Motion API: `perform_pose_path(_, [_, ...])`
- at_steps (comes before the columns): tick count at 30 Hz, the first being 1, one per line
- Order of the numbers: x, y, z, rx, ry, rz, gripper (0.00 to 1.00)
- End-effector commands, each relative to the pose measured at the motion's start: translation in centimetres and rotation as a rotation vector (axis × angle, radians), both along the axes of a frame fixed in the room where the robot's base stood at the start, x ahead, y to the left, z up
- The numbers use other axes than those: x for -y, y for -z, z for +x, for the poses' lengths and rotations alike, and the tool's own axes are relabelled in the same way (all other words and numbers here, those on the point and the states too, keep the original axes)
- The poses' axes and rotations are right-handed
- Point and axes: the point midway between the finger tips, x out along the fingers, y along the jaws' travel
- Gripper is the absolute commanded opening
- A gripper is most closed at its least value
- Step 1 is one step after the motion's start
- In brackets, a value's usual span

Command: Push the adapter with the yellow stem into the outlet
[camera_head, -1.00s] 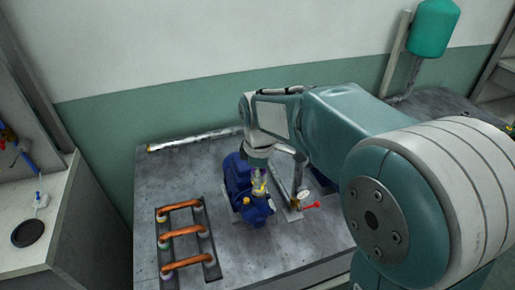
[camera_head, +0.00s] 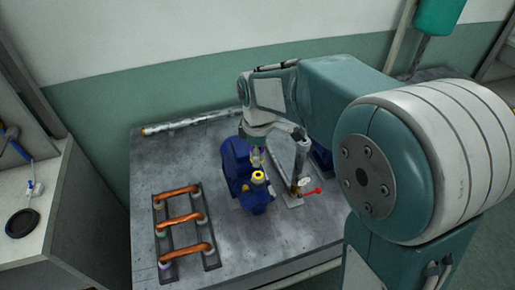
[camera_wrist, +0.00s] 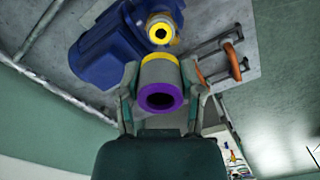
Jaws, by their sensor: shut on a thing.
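The adapter (camera_wrist: 159,78) is a grey cylinder with a purple ring at its near end and a yellow stem at its far end. My gripper (camera_wrist: 160,85) is shut on its sides in the wrist view. The outlet (camera_wrist: 160,30) is a round opening with a yellow ring on the blue pump (camera_wrist: 103,50), just beyond the stem. The stem looks apart from it, though the exact gap cannot be told. In the head view, my gripper (camera_head: 257,155) is close above the outlet (camera_head: 258,177) on the pump (camera_head: 236,162); the adapter is mostly hidden there.
A rack with several orange pipes (camera_head: 182,222) lies left of the pump on the grey bench (camera_head: 170,160). A gauge and red-handled valve (camera_head: 308,189) stand close on the right. A long pipe (camera_head: 190,122) lies along the back.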

Motion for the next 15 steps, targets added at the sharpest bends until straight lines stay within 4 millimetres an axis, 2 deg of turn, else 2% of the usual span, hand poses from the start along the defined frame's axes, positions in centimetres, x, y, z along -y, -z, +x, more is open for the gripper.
perform_pose_path(15, [0.0,4.2,0.0,-0.002,0.0,0.0,0.04])
